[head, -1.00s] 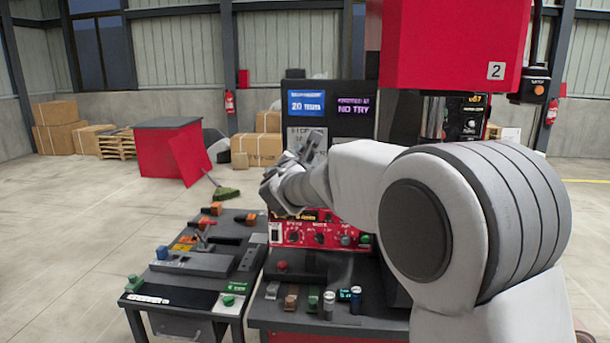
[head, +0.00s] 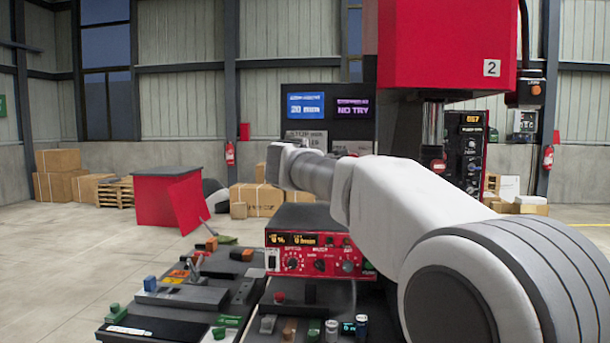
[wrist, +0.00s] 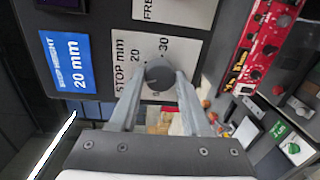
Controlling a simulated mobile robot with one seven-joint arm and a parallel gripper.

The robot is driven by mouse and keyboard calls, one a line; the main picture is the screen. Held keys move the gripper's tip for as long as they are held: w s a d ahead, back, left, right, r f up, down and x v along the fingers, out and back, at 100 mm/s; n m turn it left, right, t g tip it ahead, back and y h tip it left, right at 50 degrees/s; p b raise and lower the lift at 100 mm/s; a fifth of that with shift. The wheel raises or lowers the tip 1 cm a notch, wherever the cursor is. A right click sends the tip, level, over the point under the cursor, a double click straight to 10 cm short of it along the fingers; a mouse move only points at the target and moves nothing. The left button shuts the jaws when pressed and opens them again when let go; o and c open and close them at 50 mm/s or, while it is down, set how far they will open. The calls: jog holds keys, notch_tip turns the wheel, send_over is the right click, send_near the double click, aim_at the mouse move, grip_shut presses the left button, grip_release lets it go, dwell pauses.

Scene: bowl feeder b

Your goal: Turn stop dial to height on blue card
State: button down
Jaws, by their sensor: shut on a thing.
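The stop dial (wrist: 160,74) is a round dark grey knob on a pale scale plate (wrist: 183,52) marked "STOP mm". The numbers 20 and 30 are readable on the plate; I cannot make out where the dial points. My gripper (wrist: 160,80) is shut on the dial, one finger on each side. The blue card (wrist: 66,62) left of the plate reads "STOP HEIGHT 20 mm". In the head view the blue card (head: 306,105) shows on the dark panel, while my arm hides the dial and my fingertips.
A purple "NO TRY" display (head: 353,107) is beside the blue card. A red control box (head: 318,250) with knobs stands below my arm. A red press head (head: 447,45) hangs at the right. A low bench with coloured blocks (head: 180,300) is at the lower left.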

jog(key=shift+f+m+y+b, duration=0.1)
jog(key=shift+m+y+b, duration=0.4)
jog(key=shift+m+b, duration=3.5)
jog(key=shift+m+p, duration=0.4)
jog(key=shift+m, duration=0.1)
jog(key=shift+c, duration=1.8)
grip_release()
jog(key=shift+s, duration=0.1)
jog(key=s+b, duration=0.3)
jog(key=s, duration=1.4)
jog(key=shift+r, duration=0.45)
